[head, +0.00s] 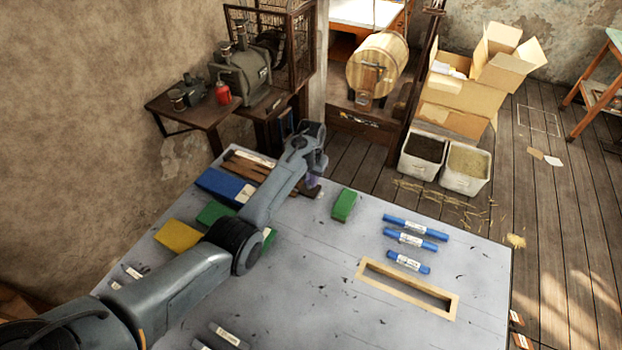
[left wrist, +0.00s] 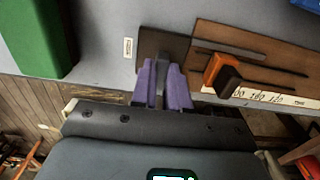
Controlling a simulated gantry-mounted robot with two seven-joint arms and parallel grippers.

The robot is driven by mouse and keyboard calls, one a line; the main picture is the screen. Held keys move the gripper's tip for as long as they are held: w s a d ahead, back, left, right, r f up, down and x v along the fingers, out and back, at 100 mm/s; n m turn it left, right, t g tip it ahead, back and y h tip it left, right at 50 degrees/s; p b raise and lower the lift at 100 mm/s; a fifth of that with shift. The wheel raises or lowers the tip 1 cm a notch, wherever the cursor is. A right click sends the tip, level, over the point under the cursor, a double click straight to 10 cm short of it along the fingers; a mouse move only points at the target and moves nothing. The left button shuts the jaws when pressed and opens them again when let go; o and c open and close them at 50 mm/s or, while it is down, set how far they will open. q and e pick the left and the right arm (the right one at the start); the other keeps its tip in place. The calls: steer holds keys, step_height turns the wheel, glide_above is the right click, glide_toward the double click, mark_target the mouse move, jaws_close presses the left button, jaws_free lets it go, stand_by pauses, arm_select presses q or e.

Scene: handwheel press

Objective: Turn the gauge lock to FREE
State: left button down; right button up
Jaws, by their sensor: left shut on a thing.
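My left gripper (head: 314,184) reaches down at the far edge of the grey table, mostly hidden by its own wrist in the head view. In the left wrist view its purple fingers (left wrist: 162,88) are close together, shut on a thin dark piece at a dark brown block, which I take to be the gauge lock (left wrist: 176,44). A small white label (left wrist: 127,47) lies beside the block; its text is too small to read. Next to the block is a wooden gauge board (left wrist: 225,45) with a numbered white strip and an orange and black stop (left wrist: 222,73).
A green block (head: 345,204) stands right of my left gripper. Blue (head: 224,186) and yellow (head: 178,236) blocks lie to the left. Several blue labelled rods (head: 410,240) and a wooden-framed slot (head: 407,288) are on the right. The table's middle front is mostly clear.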

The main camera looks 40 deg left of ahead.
steer(key=shift+r, duration=0.15)
